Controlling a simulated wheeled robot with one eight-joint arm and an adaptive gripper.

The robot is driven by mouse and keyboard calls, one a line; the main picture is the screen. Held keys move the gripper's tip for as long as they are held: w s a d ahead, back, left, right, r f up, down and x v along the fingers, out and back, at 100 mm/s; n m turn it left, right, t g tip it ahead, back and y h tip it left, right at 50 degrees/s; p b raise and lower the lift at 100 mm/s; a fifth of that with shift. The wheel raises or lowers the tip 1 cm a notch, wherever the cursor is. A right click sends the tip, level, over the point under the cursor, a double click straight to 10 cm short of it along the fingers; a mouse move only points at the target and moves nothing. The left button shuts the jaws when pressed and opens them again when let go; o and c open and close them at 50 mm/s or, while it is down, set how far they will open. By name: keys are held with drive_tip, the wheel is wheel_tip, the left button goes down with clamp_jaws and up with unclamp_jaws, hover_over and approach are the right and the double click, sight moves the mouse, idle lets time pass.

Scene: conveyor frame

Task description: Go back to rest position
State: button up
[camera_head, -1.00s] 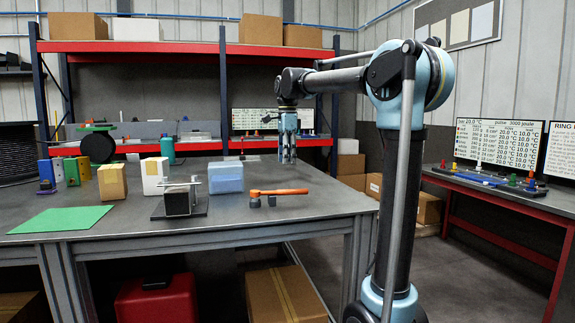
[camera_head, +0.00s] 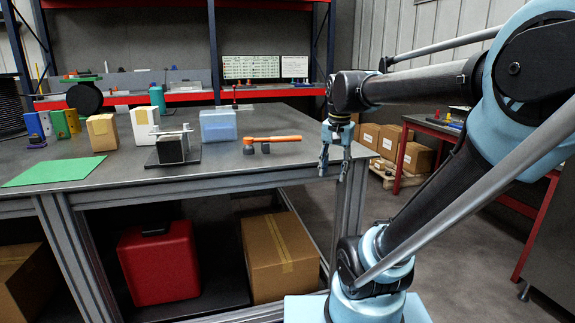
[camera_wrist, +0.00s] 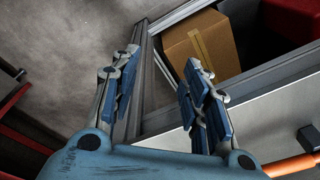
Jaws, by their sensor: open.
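My gripper (camera_head: 334,163) hangs from my bent arm at the table's right corner in the head view, fingers pointing down. In the wrist view my gripper (camera_wrist: 158,85) shows two blue fingers spread apart with nothing between them. It is open and empty. The grey table (camera_head: 250,165) lies to its left. Its edge and frame (camera_wrist: 150,85) pass below the fingers in the wrist view. I cannot tell the exact gap between the fingers and the table.
An orange-handled hammer (camera_head: 272,139) lies nearest the gripper. A blue box (camera_head: 218,126), a metal fixture (camera_head: 173,147) and a green mat (camera_head: 55,171) are further left. A red case (camera_head: 159,262) and a cardboard box (camera_head: 281,258) sit below.

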drive_tip(key=s+d+f+n, duration=0.2)
drive_tip(key=s+f, duration=0.4)
drive_tip(key=f, duration=0.2)
drive_tip(key=s+d+f+n, duration=0.2)
drive_tip(key=s+f+n, duration=0.1)
drive_tip(key=s+f, duration=0.3)
wheel_tip(320, 180, down, 3)
drive_tip(key=shift+d+r+n+t, duration=0.2)
drive_tip(key=shift+d+n+t, duration=0.1)
drive_tip(key=shift+d+t, duration=0.1)
drive_tip(key=shift+w, duration=0.1)
